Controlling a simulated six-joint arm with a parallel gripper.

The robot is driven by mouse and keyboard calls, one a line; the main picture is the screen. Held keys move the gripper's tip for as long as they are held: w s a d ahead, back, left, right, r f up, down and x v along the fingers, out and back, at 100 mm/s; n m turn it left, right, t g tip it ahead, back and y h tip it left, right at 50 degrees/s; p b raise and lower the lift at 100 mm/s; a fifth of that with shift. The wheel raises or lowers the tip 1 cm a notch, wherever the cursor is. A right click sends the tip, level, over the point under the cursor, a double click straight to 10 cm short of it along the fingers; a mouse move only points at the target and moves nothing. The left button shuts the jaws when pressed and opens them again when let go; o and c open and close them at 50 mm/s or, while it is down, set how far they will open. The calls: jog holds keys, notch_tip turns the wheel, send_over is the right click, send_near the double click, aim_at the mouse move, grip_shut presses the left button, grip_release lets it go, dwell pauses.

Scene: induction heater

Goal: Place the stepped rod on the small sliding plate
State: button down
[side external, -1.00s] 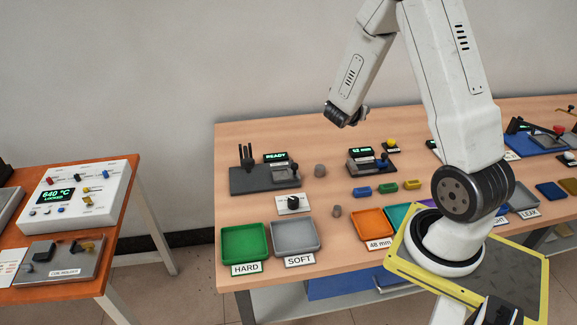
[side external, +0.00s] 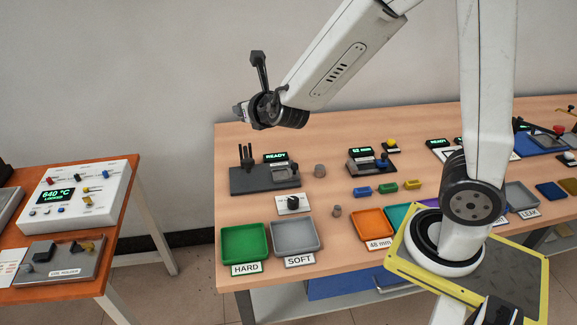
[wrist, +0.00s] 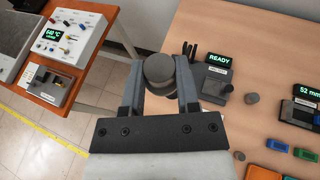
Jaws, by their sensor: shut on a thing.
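My gripper (wrist: 160,85) is shut on a grey stepped rod (wrist: 158,70), with a wide round end and a narrower part between the fingers. In the side view my gripper (side external: 242,112) is high above the back left of the long bench, and the rod cannot be made out clearly. On the orange table at left, a grey coil holder base (side external: 85,265) carries a dark block and brass-coloured parts; it also shows in the wrist view (wrist: 47,86). I cannot tell for certain which part is the small sliding plate.
A white heater box (side external: 105,190) reading 640 °C LOCKED stands behind the coil holder. A floor gap separates the table from the long bench. The bench holds a READY tester (side external: 265,180), loose grey cylinders (side external: 320,171), a green tray (side external: 244,243) and a grey tray (side external: 295,237).

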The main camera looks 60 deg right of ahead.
jog(key=a, duration=0.1)
jog(key=a+y, duration=0.1)
jog(key=shift+a+r+n+t, duration=0.3)
jog(key=shift+a+r+n, duration=0.05)
jog(key=shift+r+n, duration=0.05)
jog(key=m+g+h, duration=0.4)
jog(key=m+h, duration=0.2)
send_over(281, 177)
notch_tip(281, 177, down, 21)
jog(key=shift+f, duration=0.15)
jog(key=shift+f, duration=0.15)
jog(key=shift+f, duration=3.2)
